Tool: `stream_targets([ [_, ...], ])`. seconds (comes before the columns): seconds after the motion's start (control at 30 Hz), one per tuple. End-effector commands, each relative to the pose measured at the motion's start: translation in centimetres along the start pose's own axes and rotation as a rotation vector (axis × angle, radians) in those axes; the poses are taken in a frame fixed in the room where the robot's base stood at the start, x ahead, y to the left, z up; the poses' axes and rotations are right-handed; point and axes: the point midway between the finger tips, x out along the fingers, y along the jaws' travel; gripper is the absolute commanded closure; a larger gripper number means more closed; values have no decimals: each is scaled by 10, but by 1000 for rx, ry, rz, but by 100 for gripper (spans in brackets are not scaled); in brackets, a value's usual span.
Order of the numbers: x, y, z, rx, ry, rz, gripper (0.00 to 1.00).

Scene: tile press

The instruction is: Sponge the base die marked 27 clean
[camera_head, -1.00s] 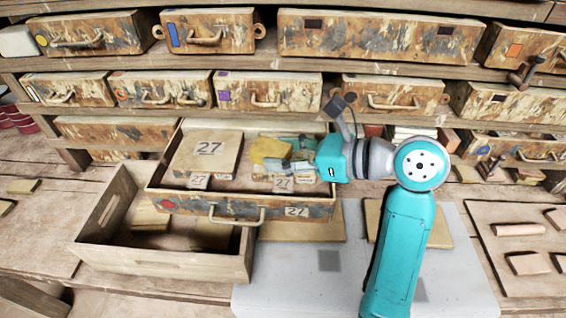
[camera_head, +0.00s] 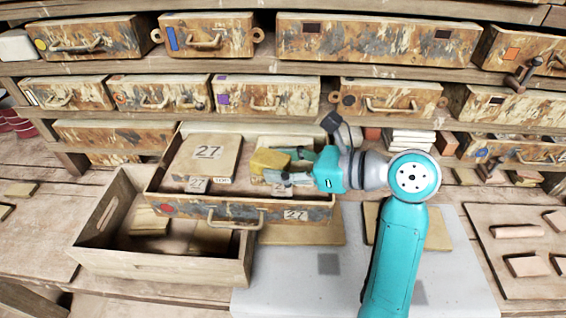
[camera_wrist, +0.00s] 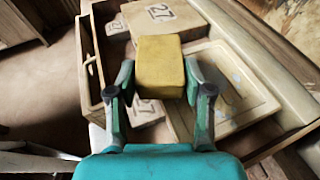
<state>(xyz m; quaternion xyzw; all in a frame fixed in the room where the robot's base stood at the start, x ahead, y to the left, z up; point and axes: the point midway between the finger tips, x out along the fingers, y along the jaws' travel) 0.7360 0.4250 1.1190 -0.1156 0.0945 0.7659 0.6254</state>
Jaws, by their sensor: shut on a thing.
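A yellow sponge (camera_head: 268,161) is gripped between the fingers of my gripper (camera_head: 289,166), above the open drawer. It also shows in the wrist view (camera_wrist: 160,66), held between both fingers. Below and right of it in the wrist view lies a pale die with a raised rim and a recessed face (camera_wrist: 238,98). Pale bluish-white patches mark that face. The sponge hides part of the die; I cannot tell whether they touch. A flat block marked 27 (camera_head: 208,155) lies left in the drawer and shows at the top of the wrist view (camera_wrist: 158,15).
The pulled-out drawer (camera_head: 240,210) has a 27 label on its front and rests partly over an open wooden box (camera_head: 165,263). More drawers fill the shelves behind. A grey mat (camera_head: 300,285) lies right, and a board with pinkish pieces (camera_head: 500,245) stands farther right.

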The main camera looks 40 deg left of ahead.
Motion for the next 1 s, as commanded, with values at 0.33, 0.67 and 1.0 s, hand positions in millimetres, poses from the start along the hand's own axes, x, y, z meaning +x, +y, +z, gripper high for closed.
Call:
stream_targets([
  [0.33,-2,0,-1,0,0,0,80],
  [0.67,-1,0,-4,0,0,0,80],
  [1.0,0,0,-8,0,0,0,80],
])
